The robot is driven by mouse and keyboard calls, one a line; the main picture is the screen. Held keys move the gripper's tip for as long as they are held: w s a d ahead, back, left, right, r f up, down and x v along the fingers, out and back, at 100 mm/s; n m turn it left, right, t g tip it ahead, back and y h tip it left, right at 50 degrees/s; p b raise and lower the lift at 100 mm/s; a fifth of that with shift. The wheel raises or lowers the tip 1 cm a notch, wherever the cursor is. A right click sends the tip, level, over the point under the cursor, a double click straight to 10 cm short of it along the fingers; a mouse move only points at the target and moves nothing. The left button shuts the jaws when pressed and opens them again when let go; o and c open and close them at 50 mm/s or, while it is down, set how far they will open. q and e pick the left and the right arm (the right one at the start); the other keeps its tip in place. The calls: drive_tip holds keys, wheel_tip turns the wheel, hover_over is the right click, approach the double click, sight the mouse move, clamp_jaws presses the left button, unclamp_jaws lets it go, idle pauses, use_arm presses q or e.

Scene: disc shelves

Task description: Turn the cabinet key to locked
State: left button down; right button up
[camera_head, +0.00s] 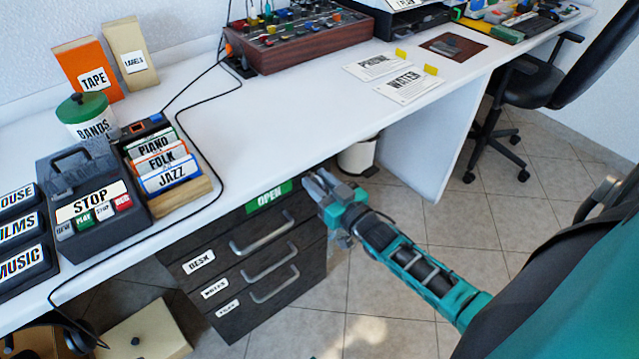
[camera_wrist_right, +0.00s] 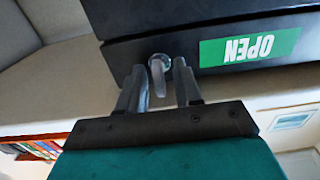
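The dark cabinet (camera_head: 265,262) stands under the white desk, with several drawers and pull handles. A green OPEN label (camera_head: 269,196) is on its top front; in the wrist view the label (camera_wrist_right: 249,47) appears upside down, beside the lock. The small grey key (camera_wrist_right: 157,78) sits in the round lock (camera_wrist_right: 160,60) and points toward my gripper. My right gripper (camera_head: 318,186) is at the cabinet's upper right front corner. In the wrist view its two fingers are apart, one on each side of the key, with narrow gaps visible. The key is hidden in the head view. My left gripper is not in view.
The white desk top (camera_head: 290,120) overhangs the cabinet closely above my right gripper. A white bin (camera_head: 357,157) stands behind the gripper, and a black office chair (camera_head: 530,85) is farther right. The tiled floor (camera_head: 385,260) in front of the cabinet is mostly clear.

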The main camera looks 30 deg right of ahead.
clamp_jaws()
